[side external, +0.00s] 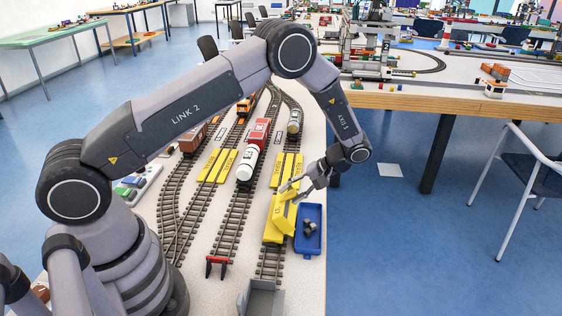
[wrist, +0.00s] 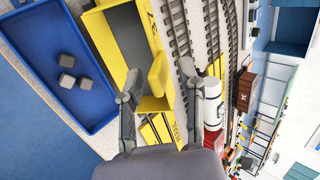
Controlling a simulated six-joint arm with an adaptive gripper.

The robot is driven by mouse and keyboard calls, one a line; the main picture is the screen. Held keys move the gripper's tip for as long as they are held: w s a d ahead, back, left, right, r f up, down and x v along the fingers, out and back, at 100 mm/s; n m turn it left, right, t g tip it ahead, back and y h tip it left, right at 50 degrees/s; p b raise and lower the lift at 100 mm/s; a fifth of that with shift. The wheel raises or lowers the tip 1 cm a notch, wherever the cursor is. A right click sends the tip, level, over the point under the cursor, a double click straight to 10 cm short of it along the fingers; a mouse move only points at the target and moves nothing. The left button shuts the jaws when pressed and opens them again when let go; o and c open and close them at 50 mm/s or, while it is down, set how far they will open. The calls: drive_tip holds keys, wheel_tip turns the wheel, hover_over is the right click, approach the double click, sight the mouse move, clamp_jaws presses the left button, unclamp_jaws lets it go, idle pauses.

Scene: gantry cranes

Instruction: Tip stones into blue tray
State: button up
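The blue tray (side external: 315,245) lies at the right edge of the white table, beside the track. In the wrist view the grey inside of the wagon (wrist: 125,35) shows no stones, though part is hidden. My gripper (wrist: 160,92) is open, its fingers either side of an upright yellow piece (wrist: 158,73). Contact is unclear.
A white tank wagon (side external: 247,163) and red wagon (side external: 259,132) stand on the middle track. Yellow plates (side external: 218,165) lie between tracks. A grey buffer block (side external: 260,298) sits at the front. Beyond the table's right edge is open blue floor.

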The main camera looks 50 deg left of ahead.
drive_tip(key=v, duration=1.2)
drive_tip(key=shift+c, duration=0.3)
